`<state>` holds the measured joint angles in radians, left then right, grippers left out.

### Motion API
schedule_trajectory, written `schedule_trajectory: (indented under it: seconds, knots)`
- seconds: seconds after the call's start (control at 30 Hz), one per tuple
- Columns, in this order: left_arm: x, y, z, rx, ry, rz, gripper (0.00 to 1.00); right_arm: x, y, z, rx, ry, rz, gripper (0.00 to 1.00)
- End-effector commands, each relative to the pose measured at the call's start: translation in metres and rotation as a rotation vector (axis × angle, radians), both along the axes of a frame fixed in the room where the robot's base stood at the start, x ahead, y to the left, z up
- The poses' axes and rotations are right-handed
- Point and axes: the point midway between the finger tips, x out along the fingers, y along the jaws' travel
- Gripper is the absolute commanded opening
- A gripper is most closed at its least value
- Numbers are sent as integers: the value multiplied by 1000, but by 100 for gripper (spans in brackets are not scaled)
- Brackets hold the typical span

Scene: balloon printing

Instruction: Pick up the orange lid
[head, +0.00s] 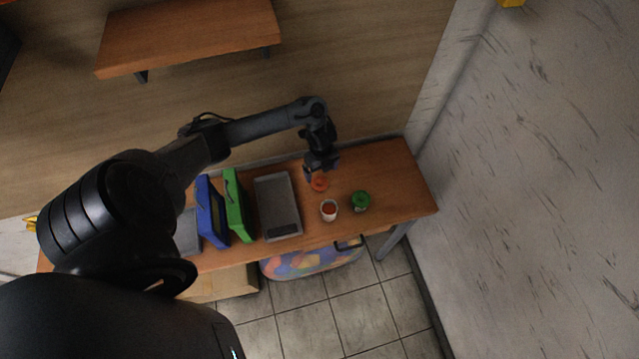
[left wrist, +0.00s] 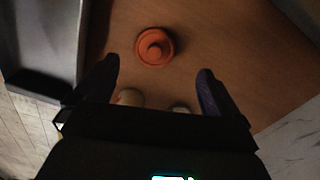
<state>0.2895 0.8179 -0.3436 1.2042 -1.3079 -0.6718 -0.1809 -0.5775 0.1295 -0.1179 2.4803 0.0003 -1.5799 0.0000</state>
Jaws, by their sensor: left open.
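The orange lid (head: 320,184) lies on the wooden table, just under and beside my left gripper (head: 322,171) in the head view. In the left wrist view the lid (left wrist: 155,46) is round with a raised knob. It sits beyond the two fingertips of my left gripper (left wrist: 157,78), roughly centred between them and apart from both. The left gripper is open and empty. My right gripper is in neither view.
A white cup with orange-red contents (head: 329,210) and a green-topped jar (head: 361,201) stand near the lid. A grey tray (head: 278,207), a green frame (head: 238,205) and a blue frame (head: 211,211) are to the left. The table (head: 405,190) is clear at the right.

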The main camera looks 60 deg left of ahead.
Motion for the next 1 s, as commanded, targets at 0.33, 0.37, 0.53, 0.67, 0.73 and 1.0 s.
schedule_trajectory:
  seconds: [0.33, 0.37, 0.53, 0.67, 0.73, 1.0]
  knots:
    - [-5, -3, -25, 1, 3, 1, 97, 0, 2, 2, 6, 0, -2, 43]
    - [-6, -3, -29, 0, 4, 1, 97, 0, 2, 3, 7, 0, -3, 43]
    - [-7, -4, -51, 1, 1, 2, 97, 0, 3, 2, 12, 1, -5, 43]
    - [-7, -4, -59, 2, 0, 0, 97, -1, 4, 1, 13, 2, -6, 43]
    - [-7, -3, -61, 3, -1, 0, 97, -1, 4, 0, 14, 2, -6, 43]
    - [-6, -3, -61, 3, -1, -1, 86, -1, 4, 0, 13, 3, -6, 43]
